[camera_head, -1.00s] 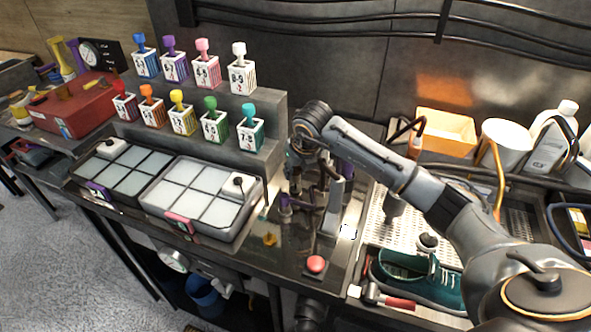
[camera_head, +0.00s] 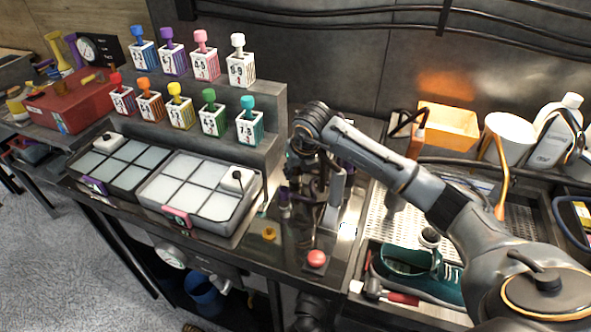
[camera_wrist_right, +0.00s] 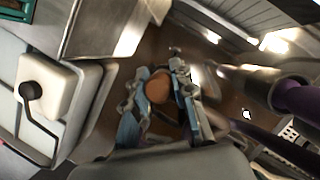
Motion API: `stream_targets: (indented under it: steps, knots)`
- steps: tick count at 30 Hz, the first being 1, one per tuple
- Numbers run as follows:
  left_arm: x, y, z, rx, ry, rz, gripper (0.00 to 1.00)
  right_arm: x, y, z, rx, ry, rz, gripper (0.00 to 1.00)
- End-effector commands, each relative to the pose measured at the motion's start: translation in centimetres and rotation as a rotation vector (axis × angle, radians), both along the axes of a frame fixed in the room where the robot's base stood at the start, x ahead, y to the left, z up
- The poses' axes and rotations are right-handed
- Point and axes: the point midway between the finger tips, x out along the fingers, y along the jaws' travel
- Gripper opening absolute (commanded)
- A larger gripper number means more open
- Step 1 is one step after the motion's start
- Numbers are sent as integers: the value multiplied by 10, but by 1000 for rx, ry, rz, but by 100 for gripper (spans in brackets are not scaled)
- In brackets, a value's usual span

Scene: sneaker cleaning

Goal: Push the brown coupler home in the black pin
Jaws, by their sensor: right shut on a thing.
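My right gripper (camera_head: 300,172) is over the dark bench, beside a grey upright post (camera_head: 334,200). In the right wrist view the blue-grey fingers of this gripper (camera_wrist_right: 160,95) are closed around the brown coupler (camera_wrist_right: 157,87), whose rounded brown end shows between them. The coupler cannot be made out in the head view, where the wrist and fingers cover that spot. I cannot clearly make out the black pin in either view, so how the coupler sits against it cannot be told. My left gripper is not in view.
A red button (camera_head: 316,260) and a small yellow piece (camera_head: 269,234) are on the bench in front. A tray with pale compartments (camera_head: 168,222) is left of the gripper. A teal sneaker (camera_head: 445,283) is at right. Purple parts (camera_wrist_right: 295,97) are close in the wrist view.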

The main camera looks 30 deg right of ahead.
Motion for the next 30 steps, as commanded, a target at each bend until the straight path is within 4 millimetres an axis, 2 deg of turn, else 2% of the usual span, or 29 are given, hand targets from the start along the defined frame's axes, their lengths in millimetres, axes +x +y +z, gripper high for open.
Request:
stream_targets:
  steps: [12,13,16,17,26,30]
  knots:
    - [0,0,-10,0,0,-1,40,0,0,-11,0,-1,0,0]
    - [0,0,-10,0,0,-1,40,0,0,-10,0,-1,0,28]
    - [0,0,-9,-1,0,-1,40,0,0,-10,0,-1,0,49]
    - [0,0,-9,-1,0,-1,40,0,0,-10,0,-1,0,51]
    - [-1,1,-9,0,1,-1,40,0,0,-9,0,-1,0,51]
    - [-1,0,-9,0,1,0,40,-4,0,3,-1,-4,1,51]
